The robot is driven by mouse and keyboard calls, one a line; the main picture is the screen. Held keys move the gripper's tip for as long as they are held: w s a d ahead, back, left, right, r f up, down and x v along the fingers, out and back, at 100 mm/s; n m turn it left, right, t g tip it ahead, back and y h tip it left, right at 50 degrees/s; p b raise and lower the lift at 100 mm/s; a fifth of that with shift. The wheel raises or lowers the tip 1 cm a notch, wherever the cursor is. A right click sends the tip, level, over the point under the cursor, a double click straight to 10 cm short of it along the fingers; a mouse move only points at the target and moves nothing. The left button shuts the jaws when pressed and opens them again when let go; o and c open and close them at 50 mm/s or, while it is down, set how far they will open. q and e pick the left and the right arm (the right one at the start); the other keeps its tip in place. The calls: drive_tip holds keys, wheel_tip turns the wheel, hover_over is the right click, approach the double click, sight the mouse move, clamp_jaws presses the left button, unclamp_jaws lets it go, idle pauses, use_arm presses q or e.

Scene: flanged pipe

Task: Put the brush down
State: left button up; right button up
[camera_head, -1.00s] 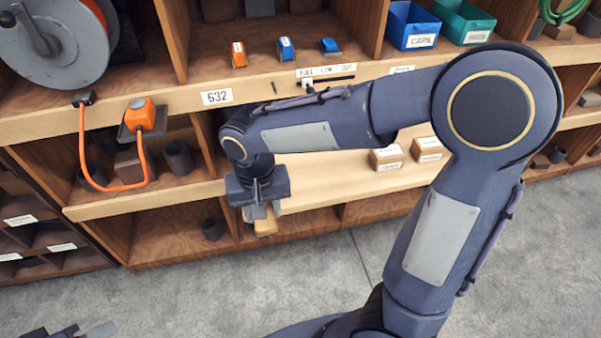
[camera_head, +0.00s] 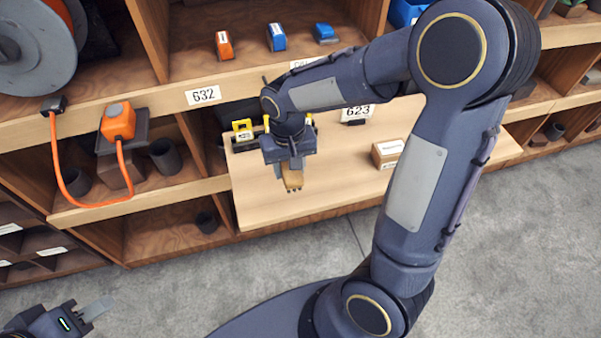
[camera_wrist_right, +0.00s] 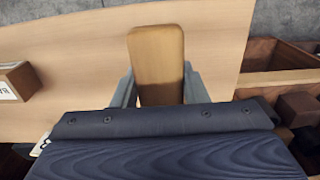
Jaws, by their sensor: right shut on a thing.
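My right gripper (camera_head: 290,165) is shut on the brush, whose light wooden handle (camera_head: 293,181) sticks out below the fingers. In the right wrist view, the handle (camera_wrist_right: 156,55) sits between the two grey fingers (camera_wrist_right: 160,85), above the pale wooden board (camera_wrist_right: 60,55). The bristles are hidden. The gripper is over the left half of the board (camera_head: 340,185) in the head view; I cannot tell whether the brush touches it. My left gripper (camera_head: 95,310) is at the lower left, far from the brush, and its opening is unclear.
A small carton (camera_head: 387,153) stands on the board to the right. A yellow and black item (camera_head: 243,130) is behind the gripper at left. An orange box with a cable (camera_head: 118,122) is further left. The board's front middle is clear.

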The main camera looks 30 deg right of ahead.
drive_tip(key=d+f, duration=0.1)
drive_tip(key=f, duration=0.1)
drive_tip(key=w+d+f, duration=0.1)
drive_tip(key=d+f, duration=0.1)
drive_tip(key=shift+d+f, duration=0.15)
drive_tip(key=shift+f, duration=0.8)
drive_tip(key=shift+d+f, duration=0.1)
drive_tip(key=shift+f, duration=0.8)
drive_tip(key=shift+f, duration=0.15)
drive_tip(key=o, duration=1.1)
wheel_tip(320, 180, up, 11)
drive_tip(key=s+a+r+t+y, duration=0.1)
drive_tip(key=s+r+t, duration=0.1)
drive_tip(key=s, duration=0.3)
drive_tip(key=s+a+r+t+y, duration=0.1)
drive_tip(key=s+r, duration=0.2)
drive_tip(key=s, duration=0.3)
drive_tip(key=s+a+r+n+t+y, duration=0.1)
drive_tip(key=s+a+r+t, duration=0.1)
drive_tip(key=s, duration=0.3)
drive_tip(key=shift+s+r+t+y, duration=0.2)
drive_tip(key=shift+s+t+y, duration=0.1)
drive_tip(key=shift+s+y, duration=0.1)
